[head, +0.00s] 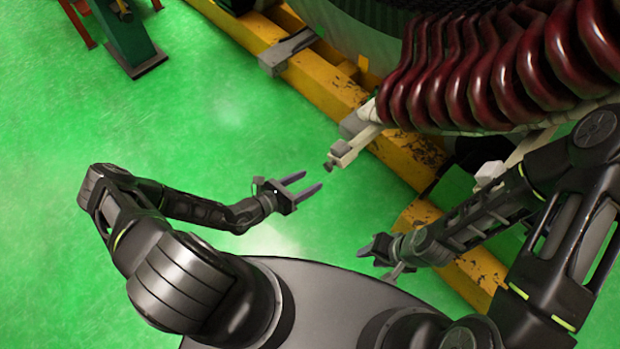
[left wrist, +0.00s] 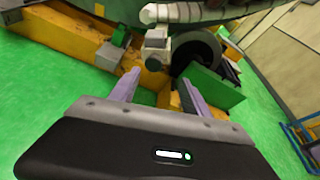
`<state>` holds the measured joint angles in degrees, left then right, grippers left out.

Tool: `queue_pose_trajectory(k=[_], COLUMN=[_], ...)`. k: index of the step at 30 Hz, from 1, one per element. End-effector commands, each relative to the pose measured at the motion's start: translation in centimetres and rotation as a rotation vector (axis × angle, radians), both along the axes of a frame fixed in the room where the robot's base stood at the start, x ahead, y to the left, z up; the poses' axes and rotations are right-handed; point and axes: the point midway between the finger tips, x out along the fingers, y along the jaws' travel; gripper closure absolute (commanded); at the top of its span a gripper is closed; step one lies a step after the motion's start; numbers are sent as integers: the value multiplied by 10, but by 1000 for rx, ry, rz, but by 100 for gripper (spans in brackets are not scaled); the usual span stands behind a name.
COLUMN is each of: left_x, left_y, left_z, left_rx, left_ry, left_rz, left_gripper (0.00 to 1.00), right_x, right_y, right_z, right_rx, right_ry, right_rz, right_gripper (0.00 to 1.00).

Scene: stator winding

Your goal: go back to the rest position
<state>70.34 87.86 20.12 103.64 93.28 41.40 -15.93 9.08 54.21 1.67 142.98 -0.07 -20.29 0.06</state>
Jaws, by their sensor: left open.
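My left gripper (head: 308,185) is open and empty over the green floor, to the left of the stator. In the left wrist view its two fingers (left wrist: 160,90) are spread apart with nothing between them. My right gripper (head: 370,255) is near the yellow base beam at lower right; its fingers are small and partly overlapped, so its opening is unclear. The stator's dark red coils (head: 480,70) fill the upper right. A light grey bracket end (head: 345,152) juts out from the stator's lower side, close beyond my left fingertips and apart from them.
A yellow worn beam (head: 325,85) runs diagonally under the stator, with a grey block (head: 288,50) on it. A green stand (head: 125,35) is at top left. Open green floor (head: 190,110) lies around my left arm. The left wrist view shows a dark wheel (left wrist: 197,52).

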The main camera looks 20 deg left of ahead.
Motion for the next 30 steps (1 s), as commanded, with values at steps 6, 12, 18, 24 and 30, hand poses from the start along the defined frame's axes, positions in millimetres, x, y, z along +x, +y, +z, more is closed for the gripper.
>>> queue_pose_trajectory(k=[6, 12, 18, 24, 30], left_x=[0, 0, -15, -96, -222], left_y=[0, 0, -14, -72, -89], left_z=[0, 0, -11, -21, -26], left_rx=[0, 0, 11, 115, 561], left_ry=[0, 0, 53, 115, 2], left_rz=[0, 0, -73, -420, -1128], left_gripper=[45, 45, 45, 45, 45], right_x=[0, 0, 0, 0, 0], right_y=[0, 0, 0, 0, 0], right_z=[0, 0, 0, 0, 0], right_rx=[0, 0, 0, 0, 0], right_ry=[0, 0, 0, 0, 0], right_rz=[0, 0, 0, 0, 0], right_gripper=[64, 64, 64, 64, 64])
